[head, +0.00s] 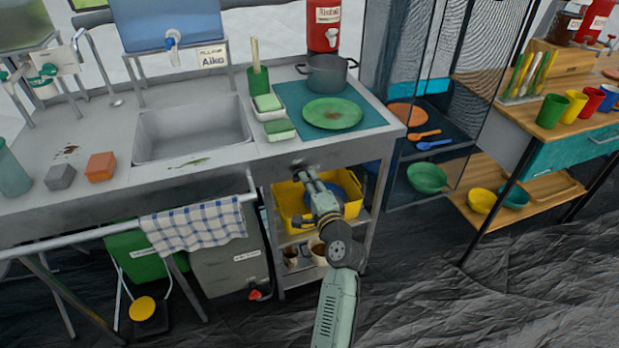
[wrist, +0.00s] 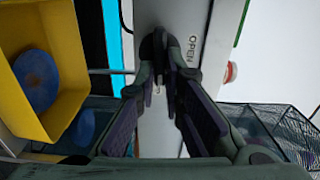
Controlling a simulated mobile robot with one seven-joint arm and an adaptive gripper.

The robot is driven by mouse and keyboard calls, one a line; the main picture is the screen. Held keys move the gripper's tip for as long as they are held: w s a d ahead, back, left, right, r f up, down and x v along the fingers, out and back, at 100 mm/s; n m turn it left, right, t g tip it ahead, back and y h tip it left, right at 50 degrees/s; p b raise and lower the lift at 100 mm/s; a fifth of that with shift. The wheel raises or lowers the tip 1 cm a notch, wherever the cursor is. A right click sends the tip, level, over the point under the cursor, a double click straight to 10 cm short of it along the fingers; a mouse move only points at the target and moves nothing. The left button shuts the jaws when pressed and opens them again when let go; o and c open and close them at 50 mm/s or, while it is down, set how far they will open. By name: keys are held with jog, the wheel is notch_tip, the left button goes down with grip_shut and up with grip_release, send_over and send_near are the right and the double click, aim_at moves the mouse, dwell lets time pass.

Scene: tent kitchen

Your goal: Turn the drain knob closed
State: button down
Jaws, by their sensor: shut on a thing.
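The drain knob (wrist: 160,40) is a small dark piece on the grey front edge of the counter, mostly hidden between my fingertips. The word OPEN (wrist: 191,50) is printed beside it in the wrist view. My gripper (wrist: 161,60) is shut on the knob, with its fingertips at the counter front. In the head view, my gripper (head: 301,170) reaches up to the counter front, right of the sink basin (head: 192,130). The knob's turn angle cannot be told.
A yellow bin (head: 290,205) with a blue round thing stands on the shelf under the counter, close to my arm; it also shows in the wrist view (wrist: 45,65). A checked towel (head: 193,226) hangs on a rail at left. The floor in front is mostly clear.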

jog(key=shift+f+m, duration=0.1)
jog(key=shift+m, duration=0.3)
jog(key=c, duration=1.7)
grip_release()
jog(key=v, duration=1.2)
